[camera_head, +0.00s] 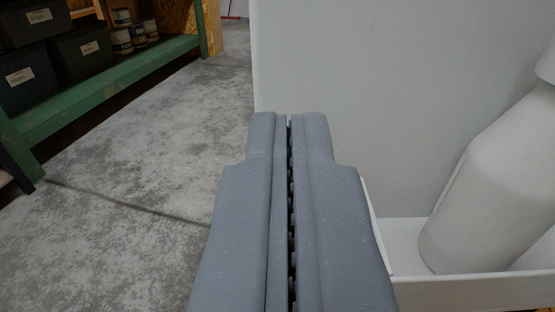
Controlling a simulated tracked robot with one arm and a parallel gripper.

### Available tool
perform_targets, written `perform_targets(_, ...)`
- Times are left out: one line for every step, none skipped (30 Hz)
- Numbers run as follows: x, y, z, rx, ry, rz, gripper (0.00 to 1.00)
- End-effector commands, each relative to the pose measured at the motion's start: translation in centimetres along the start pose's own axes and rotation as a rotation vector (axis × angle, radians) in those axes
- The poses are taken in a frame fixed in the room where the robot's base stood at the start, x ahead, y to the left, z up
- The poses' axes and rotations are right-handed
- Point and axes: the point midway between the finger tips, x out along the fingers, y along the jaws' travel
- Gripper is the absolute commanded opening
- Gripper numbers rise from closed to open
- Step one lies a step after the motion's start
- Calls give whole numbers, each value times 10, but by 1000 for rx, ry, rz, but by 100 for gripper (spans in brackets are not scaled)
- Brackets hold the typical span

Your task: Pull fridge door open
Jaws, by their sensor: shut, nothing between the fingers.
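A large white upright panel, which looks like the inner face of the fridge door (340,75), fills the upper right of the view. At lower right a white door shelf (470,290) holds a white bottle-shaped thing (490,185), leaning to the right. My gripper (290,118) is shut and empty, pointing forward at the middle of the picture. Its tips overlap the left part of the white panel; whether they touch it I cannot tell. The fridge body and the door handle are not in view.
A green-edged wooden shelf (110,90) with dark boxes (85,48) and several small cans (130,35) stands at upper left. Bare grey concrete floor (150,150) lies left of my gripper, crossed by a dark line. This floor is free.

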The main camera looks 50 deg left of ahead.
Motion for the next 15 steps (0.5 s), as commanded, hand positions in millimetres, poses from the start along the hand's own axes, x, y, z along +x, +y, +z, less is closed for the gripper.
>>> perform_targets(12, -1, 0, -2, 6, -4, 0)
perform_targets(17, -1, 0, -2, 7, -4, 0)
perform_targets(25, -1, 0, -2, 7, -4, 0)
perform_targets(30, -1, 0, -2, 5, -5, 0)
perform_targets(35, -1, 1, -2, 3, -3, 0)
perform_targets(42, -1, 1, -2, 3, -2, 0)
perform_targets(46, -1, 0, -2, 5, -2, 0)
perform_targets(51, 0, 0, -1, 6, -1, 0)
perform_targets(57, 0, 0, -2, 6, -1, 0)
perform_targets(60, 0, 0, -2, 6, -1, 0)
perform_targets(64, 0, 0, -2, 4, -1, 0)
perform_targets(68, 0, 0, -3, 3, -1, 0)
perform_targets(70, 0, 0, -3, 3, -1, 0)
perform_targets(72, 0, 0, -3, 3, -1, 0)
perform_targets(75, 0, 0, -3, 3, -1, 0)
